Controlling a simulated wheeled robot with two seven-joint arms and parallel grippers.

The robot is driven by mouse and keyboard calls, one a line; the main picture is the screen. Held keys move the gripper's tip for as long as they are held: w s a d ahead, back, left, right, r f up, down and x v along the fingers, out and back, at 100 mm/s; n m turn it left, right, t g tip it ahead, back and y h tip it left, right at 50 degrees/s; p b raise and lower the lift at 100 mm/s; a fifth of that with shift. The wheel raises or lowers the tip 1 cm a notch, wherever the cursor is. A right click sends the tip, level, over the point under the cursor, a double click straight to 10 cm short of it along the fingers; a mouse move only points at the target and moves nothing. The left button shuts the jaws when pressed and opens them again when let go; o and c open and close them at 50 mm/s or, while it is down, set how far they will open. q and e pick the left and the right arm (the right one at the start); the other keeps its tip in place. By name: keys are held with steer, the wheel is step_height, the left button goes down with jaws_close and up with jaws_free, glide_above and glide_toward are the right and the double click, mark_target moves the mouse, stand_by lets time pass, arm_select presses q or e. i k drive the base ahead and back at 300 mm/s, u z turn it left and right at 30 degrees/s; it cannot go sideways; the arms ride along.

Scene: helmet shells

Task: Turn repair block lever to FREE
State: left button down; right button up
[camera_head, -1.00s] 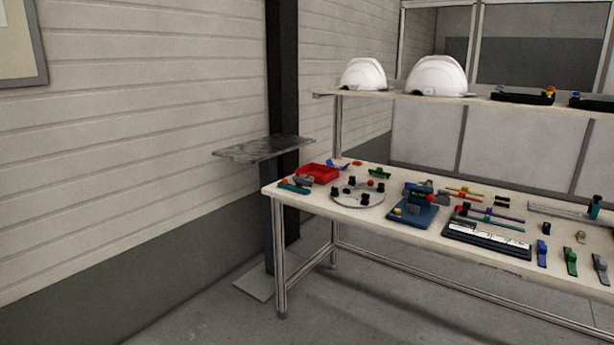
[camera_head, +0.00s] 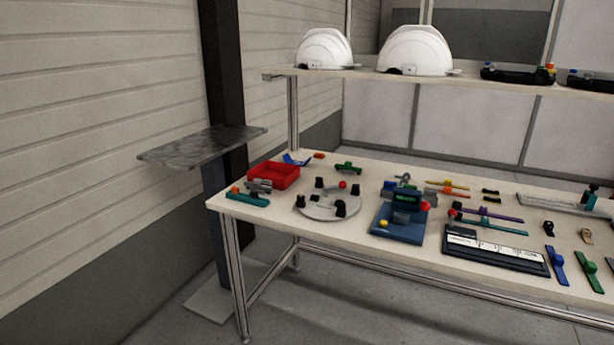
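I cannot make out any FREE marking, so which piece is the repair block is not certain. A blue device (camera_head: 403,213) stands on the workbench (camera_head: 270,222), with a dark upright block, a red knob on its right side and a yellow knob on its base. Left of it is a round grey plate (camera_head: 329,206) with black posts and a red ball. A teal and grey clamp-like piece (camera_head: 252,192) lies near the bench's left corner. Neither of my grippers is in view.
A red tray (camera_head: 274,175) sits at the bench's back left. A black panel with a white scale (camera_head: 495,249) and coloured tools lie to the right. White helmets (camera_head: 415,50) stand on the shelf above. A grey plate on a post (camera_head: 203,146) stands left of the bench. The floor in front is clear.

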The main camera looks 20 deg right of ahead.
mark_target(343, 185)
steer(key=z, duration=0.4)
steer(key=i, duration=1.05)
steer(key=z, duration=0.7)
